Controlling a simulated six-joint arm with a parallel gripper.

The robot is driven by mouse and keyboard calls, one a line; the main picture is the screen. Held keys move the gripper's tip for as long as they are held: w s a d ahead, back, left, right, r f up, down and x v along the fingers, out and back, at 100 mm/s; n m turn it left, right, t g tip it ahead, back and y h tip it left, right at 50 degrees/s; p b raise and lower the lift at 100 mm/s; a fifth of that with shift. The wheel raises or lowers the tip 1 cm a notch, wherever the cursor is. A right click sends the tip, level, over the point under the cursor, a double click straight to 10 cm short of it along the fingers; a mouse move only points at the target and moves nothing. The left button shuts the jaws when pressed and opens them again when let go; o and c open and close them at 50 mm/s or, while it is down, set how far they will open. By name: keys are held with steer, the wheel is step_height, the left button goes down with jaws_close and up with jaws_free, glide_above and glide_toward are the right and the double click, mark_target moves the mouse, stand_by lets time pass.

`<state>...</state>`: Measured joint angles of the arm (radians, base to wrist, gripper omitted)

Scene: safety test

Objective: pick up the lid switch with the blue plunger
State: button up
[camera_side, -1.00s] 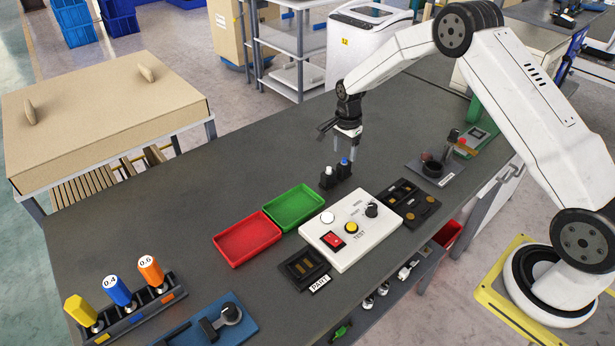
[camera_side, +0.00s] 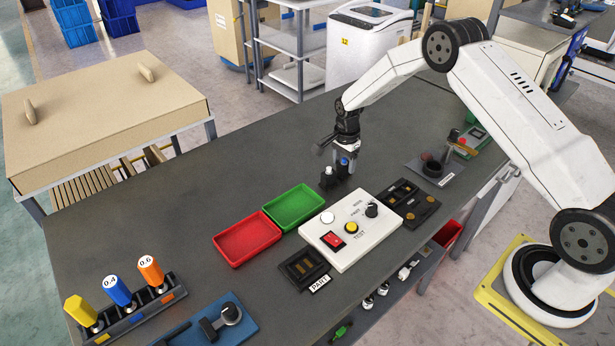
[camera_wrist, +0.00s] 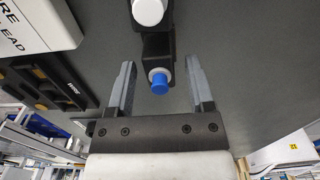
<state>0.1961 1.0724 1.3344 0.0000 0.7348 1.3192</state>
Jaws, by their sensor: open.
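The lid switch with the blue plunger (camera_side: 344,165) stands on the dark bench, behind the white test panel. In the wrist view its blue plunger (camera_wrist: 159,84) lies between the two fingertips. A second switch with a white plunger (camera_side: 328,175) stands close beside it; its white top (camera_wrist: 149,11) shows at the upper edge of the wrist view. My gripper (camera_side: 346,160) is just over the blue-plunger switch. In the wrist view my gripper (camera_wrist: 158,72) is open, one finger to each side of the blue-plunger switch, with a gap on both sides. I cannot tell if a finger touches it.
The white test panel (camera_side: 372,245) with buttons and a knob is in front. A green tray (camera_side: 294,208) and a red tray (camera_side: 247,240) lie to the left. A dark fixture (camera_side: 433,170) stands right.

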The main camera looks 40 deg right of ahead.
jaws_close()
steer(key=shift+r, duration=0.1)
steer(key=shift+r, duration=3.2)
